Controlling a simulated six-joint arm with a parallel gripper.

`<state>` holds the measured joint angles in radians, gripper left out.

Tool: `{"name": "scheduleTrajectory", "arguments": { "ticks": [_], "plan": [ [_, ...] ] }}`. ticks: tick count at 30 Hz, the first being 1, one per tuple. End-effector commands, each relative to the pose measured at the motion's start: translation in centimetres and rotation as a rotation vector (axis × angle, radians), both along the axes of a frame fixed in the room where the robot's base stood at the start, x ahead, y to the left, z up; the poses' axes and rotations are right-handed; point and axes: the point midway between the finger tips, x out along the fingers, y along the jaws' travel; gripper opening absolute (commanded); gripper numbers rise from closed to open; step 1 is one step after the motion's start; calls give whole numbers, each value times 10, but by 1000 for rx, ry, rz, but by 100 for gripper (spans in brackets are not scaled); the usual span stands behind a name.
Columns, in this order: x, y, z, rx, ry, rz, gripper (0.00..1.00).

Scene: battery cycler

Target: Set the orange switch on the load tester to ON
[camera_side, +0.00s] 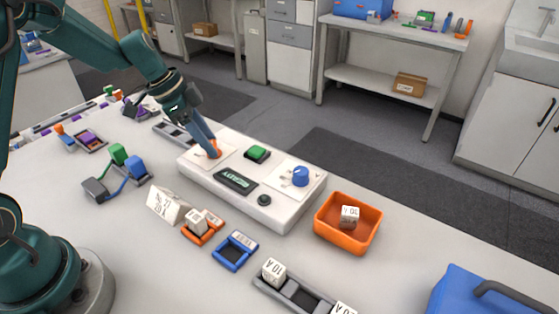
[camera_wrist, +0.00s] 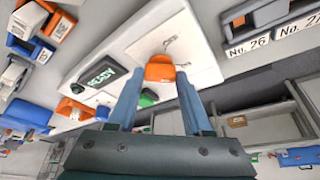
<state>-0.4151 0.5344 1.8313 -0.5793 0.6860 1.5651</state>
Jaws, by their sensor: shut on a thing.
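The load tester (camera_side: 284,217) is a white box on the bench in the side view; it also fills the upper middle of the wrist view (camera_wrist: 122,42). Its orange switch (camera_side: 217,153) sits on a pale plate at the box's left end. In the wrist view the orange switch (camera_wrist: 160,68) lies between my blue fingertips. My gripper (camera_side: 212,150) reaches down from the upper left and is shut on the orange switch; the fingers partly cover it in the side view. Small marks show on the plate beside the switch, too small to read surely. Which position the switch is in, I cannot tell.
The tester also carries a green button (camera_side: 257,153), a blue knob (camera_side: 300,176), a black knob (camera_side: 264,200) and a display (camera_wrist: 101,77) reading READY. An orange bin (camera_side: 347,235) stands to its right. Several small holders and cells lie in front. A blue case (camera_side: 455,292) is front right.

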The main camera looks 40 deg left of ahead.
Motion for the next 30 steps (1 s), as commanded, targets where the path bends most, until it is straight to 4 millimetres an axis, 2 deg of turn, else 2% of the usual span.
{"name": "scheduleTrajectory", "arguments": {
  "ticks": [1, 2, 3, 13, 24, 30],
  "plan": [
    [-1, 1, -1, 4, 2, -4, 61],
    [-1, 1, -1, 4, 2, -4, 73],
    [-1, 0, -1, 3, 2, -3, 80],
    [-1, 1, 2, 2, -1, 0, 80],
    [-13, 12, 42, 4, -2, 0, 80],
    [-15, 13, 47, 3, 1, -1, 80]
  ]
}}
